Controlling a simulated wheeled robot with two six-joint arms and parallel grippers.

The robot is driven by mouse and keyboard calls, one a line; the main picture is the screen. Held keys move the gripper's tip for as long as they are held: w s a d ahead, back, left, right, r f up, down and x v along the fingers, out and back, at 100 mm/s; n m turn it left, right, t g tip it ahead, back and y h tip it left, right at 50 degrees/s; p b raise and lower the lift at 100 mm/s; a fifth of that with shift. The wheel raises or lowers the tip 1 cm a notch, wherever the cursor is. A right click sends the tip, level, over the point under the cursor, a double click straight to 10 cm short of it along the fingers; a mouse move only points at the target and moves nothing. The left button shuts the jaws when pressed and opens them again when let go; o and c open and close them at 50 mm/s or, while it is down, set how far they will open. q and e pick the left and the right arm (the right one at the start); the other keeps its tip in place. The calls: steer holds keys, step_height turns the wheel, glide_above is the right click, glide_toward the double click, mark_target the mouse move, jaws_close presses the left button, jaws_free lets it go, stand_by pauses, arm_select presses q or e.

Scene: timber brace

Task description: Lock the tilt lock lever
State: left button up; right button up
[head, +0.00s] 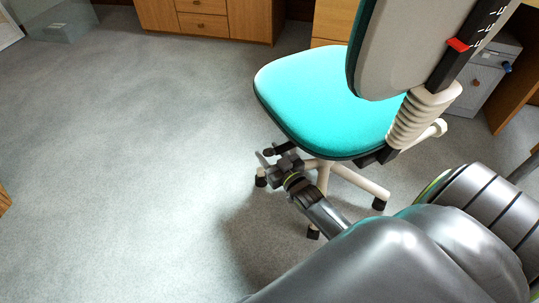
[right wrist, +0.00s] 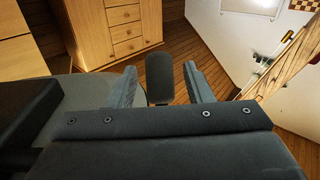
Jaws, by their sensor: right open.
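The office chair has a teal seat (head: 315,95) and a grey backrest (head: 405,50), and it stands right of centre in the head view. A dark lever end (head: 269,152), seemingly the tilt lock lever, sticks out below the seat's near left edge. My right gripper (head: 272,158) is open at this lever end. In the right wrist view a dark rounded paddle (right wrist: 160,80) shows between the two spread fingers of this gripper (right wrist: 160,70), with gaps on both sides. The lever's root under the seat is hidden. My left gripper is not in view.
The chair's pale base leg (head: 360,182) with dark casters lies just right of my gripper. A red marker (head: 458,45) sits on the backrest's dark upright. Wooden cabinets (head: 205,22) stand at the back. The grey carpet (head: 110,150) at left is clear.

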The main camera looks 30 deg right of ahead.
steer(key=shift+w, duration=0.15)
steer(key=shift+c, duration=0.5)
jaws_close()
